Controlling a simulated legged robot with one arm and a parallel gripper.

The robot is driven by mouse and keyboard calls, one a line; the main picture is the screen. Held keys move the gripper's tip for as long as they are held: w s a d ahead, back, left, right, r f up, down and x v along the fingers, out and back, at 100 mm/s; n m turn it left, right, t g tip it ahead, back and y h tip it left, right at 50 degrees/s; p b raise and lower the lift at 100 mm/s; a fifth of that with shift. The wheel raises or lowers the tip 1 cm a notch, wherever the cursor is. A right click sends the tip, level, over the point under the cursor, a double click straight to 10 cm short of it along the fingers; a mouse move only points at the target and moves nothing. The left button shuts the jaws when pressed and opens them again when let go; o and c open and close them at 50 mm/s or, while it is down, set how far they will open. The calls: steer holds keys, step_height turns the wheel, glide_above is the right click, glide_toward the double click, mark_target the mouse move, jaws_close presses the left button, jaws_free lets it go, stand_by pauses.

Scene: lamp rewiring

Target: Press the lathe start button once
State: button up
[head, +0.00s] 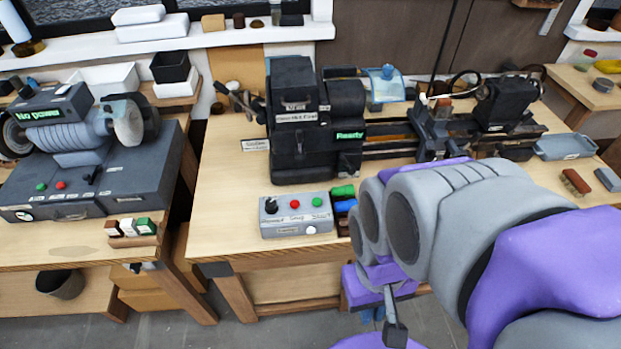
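The lathe (297,150) stands on the wooden workbench in the head view, and its small green display (350,136) reads "Ready". In front of it lies the grey control box (296,222). On its top are a black knob (270,205), a red button (294,204) and a green button (317,201), with a label below each; the rightmost label seems to read "Start". My arm fills the lower right. My gripper (393,325) seems to be at its lower left, right of and below the box, apart from it. Its fingers cannot be made out clearly.
Green, blue and dark blocks (344,191) stand right beside the control box. A grinder (75,135) with a "No power" display stands on the left bench. A blue-grey tray (565,147) and a brush (576,182) lie at right. Bench left of the box is clear.

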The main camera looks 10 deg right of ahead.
jaws_close()
stand_by(0.3)
stand_by(0.7)
